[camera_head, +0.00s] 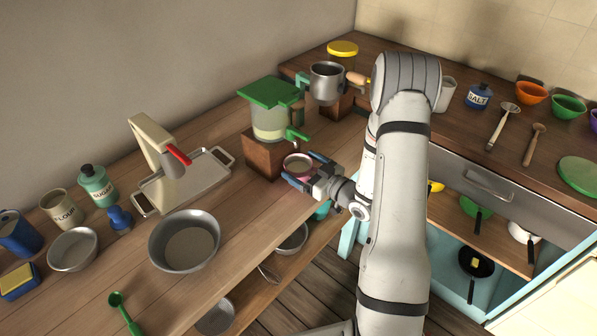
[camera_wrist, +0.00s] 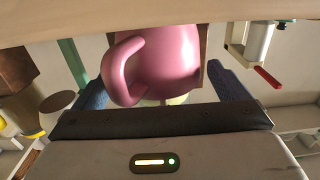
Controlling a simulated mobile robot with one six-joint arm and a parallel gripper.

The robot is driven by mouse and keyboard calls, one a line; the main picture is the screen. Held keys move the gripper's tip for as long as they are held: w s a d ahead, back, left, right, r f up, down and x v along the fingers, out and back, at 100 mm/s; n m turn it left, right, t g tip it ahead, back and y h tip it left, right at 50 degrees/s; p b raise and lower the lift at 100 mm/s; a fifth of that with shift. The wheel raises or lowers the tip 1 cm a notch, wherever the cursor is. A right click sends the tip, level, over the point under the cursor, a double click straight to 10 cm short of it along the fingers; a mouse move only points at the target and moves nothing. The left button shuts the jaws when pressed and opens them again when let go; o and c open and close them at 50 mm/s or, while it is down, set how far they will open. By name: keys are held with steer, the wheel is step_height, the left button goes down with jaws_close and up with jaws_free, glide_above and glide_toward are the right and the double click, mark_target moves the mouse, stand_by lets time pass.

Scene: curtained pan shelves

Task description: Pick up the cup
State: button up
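The pink cup (camera_head: 298,165) stands on the wooden counter in front of the brown grinder base in the head view. Its inside shows. In the wrist view the pink cup (camera_wrist: 170,62) appears upside down, with its handle on the left side of the picture. My gripper (camera_head: 303,169) is open, with one blue finger on each side of the cup. In the wrist view my gripper (camera_wrist: 160,88) shows a gap between the fingers and the cup body. The handle lies close to the left finger. Whether either finger touches the cup is unclear.
The green-lidded grinder (camera_head: 270,122) stands right behind the cup. A steel saucepan (camera_head: 327,83) is farther back. A metal tray (camera_head: 205,182) and a large steel bowl (camera_head: 185,240) are to the left. The counter's front edge runs close to my gripper.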

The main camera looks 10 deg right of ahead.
steer(key=c, duration=1.2)
steer(key=shift+o, duration=0.2)
steer(key=shift+r, duration=0.1)
